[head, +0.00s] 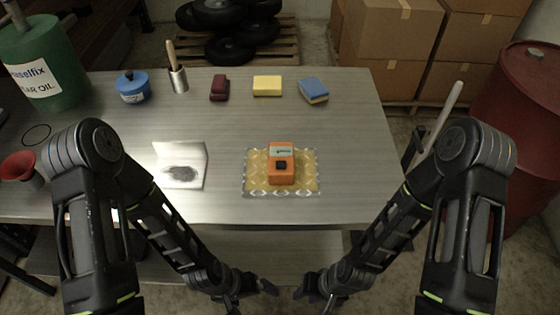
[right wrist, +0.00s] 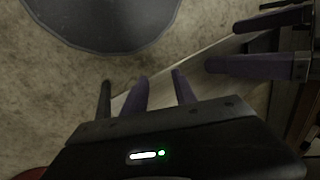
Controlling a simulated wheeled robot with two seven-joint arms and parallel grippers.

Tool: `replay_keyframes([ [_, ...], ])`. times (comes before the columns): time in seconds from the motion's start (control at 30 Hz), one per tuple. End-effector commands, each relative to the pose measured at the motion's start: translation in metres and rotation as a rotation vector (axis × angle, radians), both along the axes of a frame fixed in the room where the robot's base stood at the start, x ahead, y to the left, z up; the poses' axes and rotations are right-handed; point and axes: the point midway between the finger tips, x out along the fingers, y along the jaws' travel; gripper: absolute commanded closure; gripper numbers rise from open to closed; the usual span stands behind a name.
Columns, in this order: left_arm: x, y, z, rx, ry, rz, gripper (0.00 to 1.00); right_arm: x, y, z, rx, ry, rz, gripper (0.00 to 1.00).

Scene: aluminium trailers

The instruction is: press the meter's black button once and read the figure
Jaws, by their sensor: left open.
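The orange meter (head: 281,175) stands on a yellow patterned mat (head: 309,184) near the table's front edge. Its black button (head: 281,165) is on the upper face, below a pale display (head: 281,150). Any figure there is too small to read. My left gripper (head: 252,293) is open and empty, low in front of the table. My right gripper (head: 312,294) is beside it, its fingers apart and empty; its purple fingers also show in the right wrist view (right wrist: 160,90). Both grippers are well short of the meter. The left gripper's fingers show at the right wrist view's upper right.
The table is clear around the mat.

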Motion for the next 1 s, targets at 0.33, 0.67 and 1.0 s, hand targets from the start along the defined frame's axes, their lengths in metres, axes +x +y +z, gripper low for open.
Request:
replay_keyframes([
  [0.33, 0.0000, 0.0000, 0.0000, 0.000, 0.000, 0.000, 0.00, 0.0000, 0.0000, 0.0000, 0.000, 0.000, 0.000, 0.96],
  [0.67, 0.0000, 0.0000, 0.0000, 0.000, 0.000, 0.000, 0.00, 0.0000, 0.0000, 0.0000, 0.000, 0.000, 0.000, 1.00],
  [1.0, 0.0000, 0.0000, 0.0000, 0.000, 0.000, 0.000, 0.00, 0.0000, 0.0000, 0.0000, 0.000, 0.000, 0.000, 1.00],
])
